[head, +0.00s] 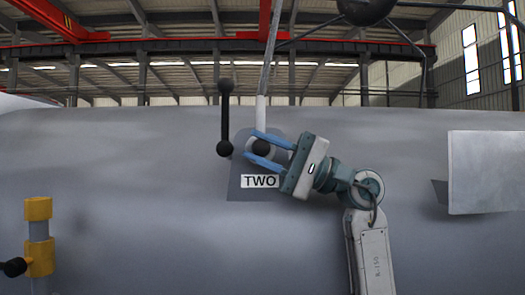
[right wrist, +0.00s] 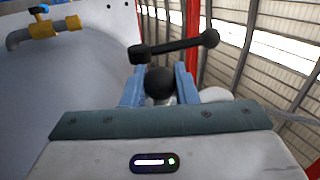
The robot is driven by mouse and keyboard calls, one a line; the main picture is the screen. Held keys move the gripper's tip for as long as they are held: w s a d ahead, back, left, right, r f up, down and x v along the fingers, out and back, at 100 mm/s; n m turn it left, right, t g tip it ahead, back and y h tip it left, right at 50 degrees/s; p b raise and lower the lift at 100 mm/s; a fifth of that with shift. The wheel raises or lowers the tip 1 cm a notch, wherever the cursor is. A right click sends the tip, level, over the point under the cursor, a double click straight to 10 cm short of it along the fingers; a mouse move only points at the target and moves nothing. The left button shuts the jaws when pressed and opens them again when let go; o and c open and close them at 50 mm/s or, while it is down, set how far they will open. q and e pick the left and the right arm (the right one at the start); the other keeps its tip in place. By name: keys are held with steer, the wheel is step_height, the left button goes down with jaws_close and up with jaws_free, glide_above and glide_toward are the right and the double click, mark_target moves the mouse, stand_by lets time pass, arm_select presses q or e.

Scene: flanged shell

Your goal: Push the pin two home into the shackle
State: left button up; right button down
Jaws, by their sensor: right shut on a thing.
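My right gripper (head: 264,148) has its two blue fingers around a round black knob (head: 262,146), which I take to be the head of pin two. The knob also shows between the fingers in the right wrist view (right wrist: 160,84). The pin's shaft is hidden, so I cannot tell how deep it sits. A pale rounded part, perhaps the shackle (head: 250,145), shows behind the knob and is mostly covered by the fingers. A dark plate (head: 241,188) behind carries the label TWO (head: 260,181). My left gripper is in neither view.
A black bar with knobbed ends (head: 224,118) stands just left of the gripper; it also crosses beyond the fingertips in the wrist view (right wrist: 175,47). A pale sling (head: 262,112) rises above the knob. A yellow-banded pipe (head: 38,230) is at left, a pale panel (head: 487,172) at right.

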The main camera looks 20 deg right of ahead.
steer(key=shift+s+a+f+b, duration=0.1)
steer(key=shift+s+a+b, duration=0.15)
steer(key=shift+s, duration=0.65)
steer(key=shift+s+a+r+b, duration=0.1)
steer(key=shift+s+a, duration=0.2)
steer(key=shift+s, duration=0.55)
steer(key=shift+s+a+f+b, duration=0.1)
steer(key=shift+s+a+b, duration=0.15)
steer(key=shift+s, duration=0.65)
steer(key=shift+b, duration=0.35)
stand_by(0.3)
steer(key=shift+w+d, duration=0.1)
steer(key=shift+w, duration=0.25)
steer(key=shift+w+d, duration=0.1)
steer(key=shift+w, duration=0.2)
steer(key=shift+w+d, duration=0.25)
steer(key=shift+w, duration=0.6)
steer(key=shift+w+d, duration=0.2)
steer(key=shift+w, duration=0.65)
steer(key=shift+w+d+r+p, duration=0.3)
steer(key=shift+w+r+p, duration=0.1)
steer(key=shift+w, duration=0.35)
stand_by(0.4)
steer(key=c, duration=1.1)
jaws_free()
steer(key=shift+o, duration=0.2)
